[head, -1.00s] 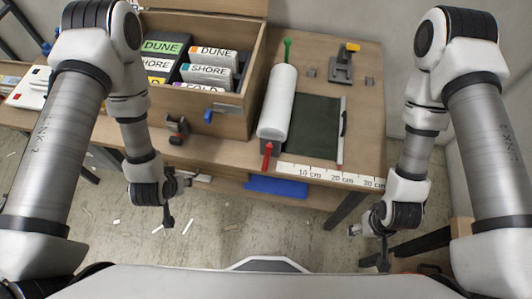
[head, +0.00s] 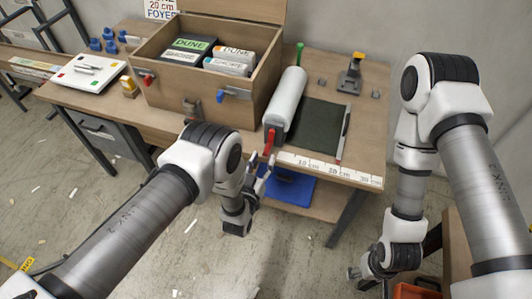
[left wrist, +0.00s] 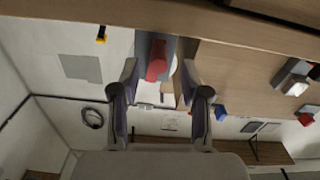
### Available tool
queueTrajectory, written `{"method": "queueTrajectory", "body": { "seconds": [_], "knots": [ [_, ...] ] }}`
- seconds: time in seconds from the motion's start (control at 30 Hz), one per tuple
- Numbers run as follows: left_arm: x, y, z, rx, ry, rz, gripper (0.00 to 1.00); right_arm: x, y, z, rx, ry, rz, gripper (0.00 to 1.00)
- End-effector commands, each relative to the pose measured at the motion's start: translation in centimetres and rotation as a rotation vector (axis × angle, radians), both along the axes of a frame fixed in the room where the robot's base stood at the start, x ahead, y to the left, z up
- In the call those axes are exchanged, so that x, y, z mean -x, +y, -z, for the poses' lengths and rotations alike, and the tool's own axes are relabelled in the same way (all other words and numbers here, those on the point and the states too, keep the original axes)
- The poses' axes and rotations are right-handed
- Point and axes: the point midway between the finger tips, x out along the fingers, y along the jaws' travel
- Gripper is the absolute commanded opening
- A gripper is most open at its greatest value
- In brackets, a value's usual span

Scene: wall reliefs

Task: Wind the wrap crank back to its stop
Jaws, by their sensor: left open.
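The white wrap roll (head: 288,98) lies on the bench, with a green piece (head: 299,52) at its far end. The red crank handle (head: 269,140) is at its near end, by the bench's front edge. My left gripper (head: 262,166) is open just in front of and below the red handle. In the left wrist view the red handle (left wrist: 157,60) shows between the open fingers (left wrist: 159,72), and I see no finger touching it. My right gripper (head: 360,276) hangs low at the right, away from the bench; its jaws are too small to read.
A wooden box (head: 193,100) with labelled packs stands left of the roll, with a blue latch (head: 233,94) near it. A dark mat (head: 318,124) and a ruler strip (head: 325,168) lie to the right. A blue tray (head: 285,188) sits on the shelf below.

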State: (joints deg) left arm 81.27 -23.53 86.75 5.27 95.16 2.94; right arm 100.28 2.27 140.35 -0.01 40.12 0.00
Motion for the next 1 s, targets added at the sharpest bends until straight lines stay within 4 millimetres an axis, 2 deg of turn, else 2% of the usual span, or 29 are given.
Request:
{"method": "queueTrajectory", "body": {
  "seconds": [0.1, 0.2, 0.5, 0.53, 0.63, 0.67, 1.0],
  "knots": [
    [-2.2, -0.7, 0.2, 0.001, -0.002, 0.0, 0.45, 0.0, 0.0, 0.8, 0.0, 0.001, 0.0, 0.66],
    [-3.6, -1.1, 0.2, 0.001, -0.002, 0.0, 0.45, 0.1, 0.0, 1.2, 0.0, 0.001, 0.0, 0.66],
    [-4.3, -1.3, 0.0, 0.0, 0.001, 0.0, 0.45, 0.0, 0.0, 1.2, 0.0, 0.001, 0.0, 0.66],
    [-4.3, -1.3, 0.0, 0.0, 0.001, 0.0, 0.38, 0.0, 0.0, 1.2, 0.0, 0.001, 0.0, 0.66],
    [-4.3, -1.3, 0.0, -0.001, 0.002, 0.0, 0.03, 0.0, 0.0, 1.2, 0.0, 0.001, 0.0, 0.66],
    [-4.2, -1.3, 0.0, -0.001, 0.002, 0.0, 0.0, 0.0, 0.0, 1.2, 0.0, 0.001, 0.0, 0.66],
    [-4.3, -1.3, 0.0, -0.003, 0.001, -0.001, 0.0, 0.0, 0.0, 1.2, 0.0, 0.001, 0.0, 0.66]
  ]
}}
